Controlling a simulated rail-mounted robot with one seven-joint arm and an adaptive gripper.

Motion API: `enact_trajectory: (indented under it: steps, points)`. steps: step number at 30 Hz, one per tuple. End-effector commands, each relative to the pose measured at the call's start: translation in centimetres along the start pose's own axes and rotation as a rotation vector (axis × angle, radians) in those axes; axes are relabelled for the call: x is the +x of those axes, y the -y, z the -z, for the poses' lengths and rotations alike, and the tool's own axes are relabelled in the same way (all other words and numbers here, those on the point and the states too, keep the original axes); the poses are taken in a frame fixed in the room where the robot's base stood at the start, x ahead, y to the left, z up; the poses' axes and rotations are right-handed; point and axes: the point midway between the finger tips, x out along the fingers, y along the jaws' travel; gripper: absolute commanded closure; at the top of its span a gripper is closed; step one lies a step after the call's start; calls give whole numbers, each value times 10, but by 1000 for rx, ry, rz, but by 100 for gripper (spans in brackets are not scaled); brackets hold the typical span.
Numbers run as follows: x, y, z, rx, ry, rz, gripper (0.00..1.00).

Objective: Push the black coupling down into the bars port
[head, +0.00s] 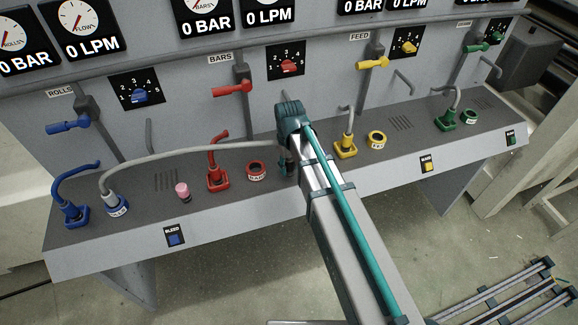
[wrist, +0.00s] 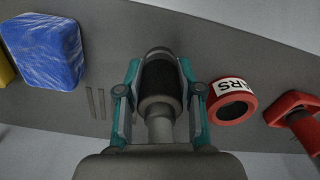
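The black coupling (wrist: 159,78) is between the two teal fingers of my gripper (wrist: 159,90), which appear shut on its sides. In the wrist view the bars port (wrist: 232,100) lies to the right of the gripper, apart from the coupling; its dark opening is clear. In the head view the bars port (head: 256,169) is a red ring with a white label, just left of my gripper (head: 287,160). The coupling is largely hidden there by the gripper. A grey hose (head: 180,150) arcs from the blue rolls port (head: 115,202) to the gripper.
A red connector (head: 216,178) with a bent hose stands left of the bars port, and a pink cylinder (head: 182,190) beyond it. A yellow connector (head: 346,146) stands to the right. A blue block (wrist: 44,48) shows at the left in the wrist view.

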Motion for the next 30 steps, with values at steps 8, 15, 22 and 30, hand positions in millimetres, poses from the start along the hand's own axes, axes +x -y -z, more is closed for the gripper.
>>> enact_trajectory:
  steps: [8, 15, 22, 30]
  points:
    - [0, 0, 0, 0, 0, 0, 100]
    - [-1, 0, 0, 0, 0, 0, 100]
    - [-10, 0, 0, -1, 0, 0, 100]
    - [-42, 4, -13, -2, -2, -1, 100]
